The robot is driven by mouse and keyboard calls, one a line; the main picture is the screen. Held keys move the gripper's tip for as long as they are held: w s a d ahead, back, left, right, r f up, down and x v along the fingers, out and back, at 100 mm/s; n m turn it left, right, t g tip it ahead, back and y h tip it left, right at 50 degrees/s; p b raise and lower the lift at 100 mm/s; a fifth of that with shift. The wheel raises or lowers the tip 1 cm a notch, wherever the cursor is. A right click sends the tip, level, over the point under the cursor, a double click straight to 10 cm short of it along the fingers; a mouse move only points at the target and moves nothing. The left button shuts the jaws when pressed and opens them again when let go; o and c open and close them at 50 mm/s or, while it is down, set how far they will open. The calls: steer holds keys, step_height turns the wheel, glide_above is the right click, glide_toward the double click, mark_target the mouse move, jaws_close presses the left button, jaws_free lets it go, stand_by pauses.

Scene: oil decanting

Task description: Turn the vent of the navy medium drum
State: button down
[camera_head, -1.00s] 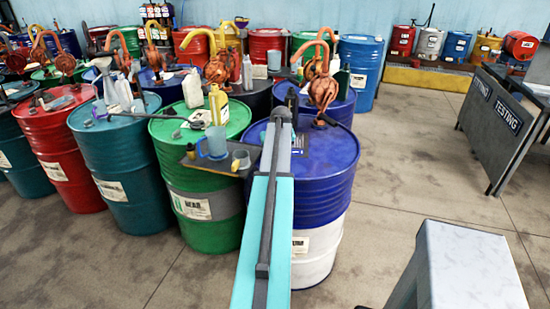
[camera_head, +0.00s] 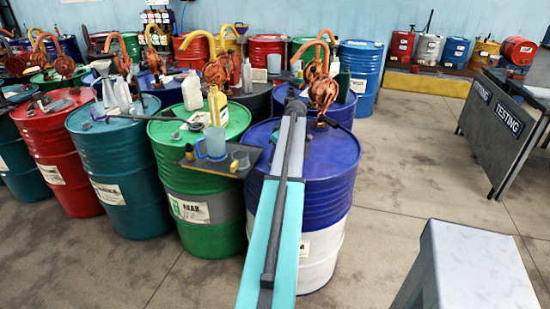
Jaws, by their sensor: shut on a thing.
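A navy blue drum (camera_head: 335,170) with a white lower part stands in the centre. It seems to fit the task's drum, but I cannot read a grade on its label. My teal and grey arm reaches from the bottom edge up across its lid and hides much of the lid's left half. I cannot make out its vent. My gripper is hidden behind the arm, so its jaws and anything between them do not show. An orange hand pump (camera_head: 322,85) stands at the back edge of this lid, right of the arm's far end.
A green drum (camera_head: 205,235) stands close on the left, carrying a dark tray (camera_head: 230,172) with a blue jug (camera_head: 213,144). More drums with pumps crowd behind and left. Bare floor lies right, with a pale-topped stand (camera_head: 480,265) and a TESTING table (camera_head: 500,125).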

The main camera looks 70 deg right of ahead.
steer(key=shift+s, duration=0.1)
stand_by(0.4)
steer(key=c, duration=1.8)
jaws_free()
steer(key=shift+o, duration=0.2)
steer(key=shift+r, duration=0.1)
steer(key=b+v, duration=0.3)
steer(key=v, duration=1)
steer(key=shift+r, duration=0.25)
steer(key=shift+s, duration=0.1)
steer(key=shift+s, duration=0.1)
